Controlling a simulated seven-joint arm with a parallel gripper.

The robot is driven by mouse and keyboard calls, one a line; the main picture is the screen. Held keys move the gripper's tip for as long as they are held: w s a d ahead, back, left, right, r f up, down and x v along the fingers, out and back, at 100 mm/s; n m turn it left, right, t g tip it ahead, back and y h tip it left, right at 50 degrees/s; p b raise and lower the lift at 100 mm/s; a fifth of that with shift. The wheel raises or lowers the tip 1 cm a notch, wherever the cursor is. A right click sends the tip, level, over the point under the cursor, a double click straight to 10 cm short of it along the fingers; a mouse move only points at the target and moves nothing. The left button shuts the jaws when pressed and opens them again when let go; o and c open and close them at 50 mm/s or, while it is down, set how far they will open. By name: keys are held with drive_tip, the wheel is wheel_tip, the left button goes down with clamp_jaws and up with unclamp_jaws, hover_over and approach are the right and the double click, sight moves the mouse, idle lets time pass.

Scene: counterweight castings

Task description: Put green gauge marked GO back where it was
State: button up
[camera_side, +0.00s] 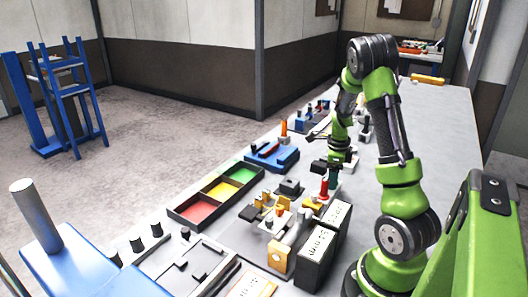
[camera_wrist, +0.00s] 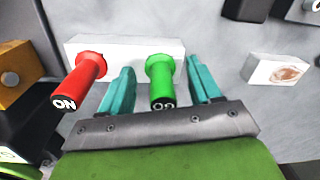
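In the side view the red gauge (camera_side: 324,189) and green gauge (camera_side: 334,180) are small, just below my gripper (camera_side: 326,166). The gauges' lower ends are hidden.
Dark blocks with white labels (camera_side: 316,258) stand in front of the gauges. A tray with red, yellow and green compartments (camera_side: 172,211) lies to the left, with a blue fixture (camera_side: 272,157) behind it. A white block with a brown mark (camera_wrist: 277,71) lies right in the wrist view.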

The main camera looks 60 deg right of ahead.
drive_tip(key=r, duration=1.1)
drive_tip(key=shift+a+r, duration=0.25)
drive_tip(key=shift+r, duration=0.1)
drive_tip(key=shift+a+r, duration=0.1)
drive_tip(key=shift+r, duration=0.2)
drive_tip(key=w+a+r+n+t, duration=0.2)
drive_tip(key=w+a+r+n, duration=0.2)
drive_tip(key=a+n, duration=0.4)
drive_tip(key=s+a+r+n+t+y, duration=0.1)
drive_tip(key=s+a+r+n+t, duration=0.1)
drive_tip(key=a+n, duration=0.8)
drive_tip(key=s+a+r+n+t+y, duration=0.1)
drive_tip(key=s+a+r+n+t, duration=0.1)
drive_tip(key=a+n, duration=0.9)
drive_tip(key=a+t, duration=0.1)
drive_tip(key=a, duration=0.3)
drive_tip(key=shift+a+y, duration=0.2)
drive_tip(key=shift+y, duration=0.1)
